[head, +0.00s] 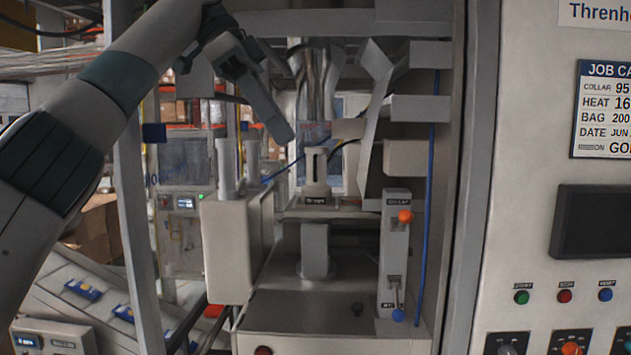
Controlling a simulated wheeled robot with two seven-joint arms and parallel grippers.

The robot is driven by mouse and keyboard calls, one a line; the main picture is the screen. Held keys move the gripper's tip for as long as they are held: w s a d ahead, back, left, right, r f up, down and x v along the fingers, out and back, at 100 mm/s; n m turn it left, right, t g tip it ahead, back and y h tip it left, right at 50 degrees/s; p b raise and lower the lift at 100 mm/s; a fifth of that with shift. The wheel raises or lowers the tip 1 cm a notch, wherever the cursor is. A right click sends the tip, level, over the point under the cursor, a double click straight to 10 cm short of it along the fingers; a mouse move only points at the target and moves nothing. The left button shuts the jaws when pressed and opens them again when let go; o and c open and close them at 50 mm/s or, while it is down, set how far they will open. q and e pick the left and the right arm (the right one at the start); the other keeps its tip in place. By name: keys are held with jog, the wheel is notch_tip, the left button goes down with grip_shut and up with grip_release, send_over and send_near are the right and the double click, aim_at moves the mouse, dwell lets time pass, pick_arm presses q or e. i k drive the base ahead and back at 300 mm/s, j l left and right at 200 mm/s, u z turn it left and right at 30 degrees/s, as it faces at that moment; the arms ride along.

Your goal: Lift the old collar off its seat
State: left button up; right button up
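A shiny, ridged metal piece (316,85), which looks like the collar, stands upright in the middle of the machine bay. My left gripper (270,108) reaches in from the upper left, just left of the metal piece, pointing down and right. It looks apart from the metal piece. Its fingers overlap in view, so their opening is unclear. My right gripper is not in view.
A lever panel (394,250) with an orange knob (405,216) and a blue knob (398,315) stands right of the ledge. An angled grey plate (374,110) hangs right of the metal piece. A pale box (231,250) stands left. A control cabinet (530,220) fills the right.

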aim_at(317, 192)
jog(key=i+j, duration=0.15)
jog(key=i, duration=0.4)
jog(key=i+j, duration=0.1)
jog(key=i, duration=0.5)
jog(key=i+j, duration=0.15)
jog(key=i, duration=0.4)
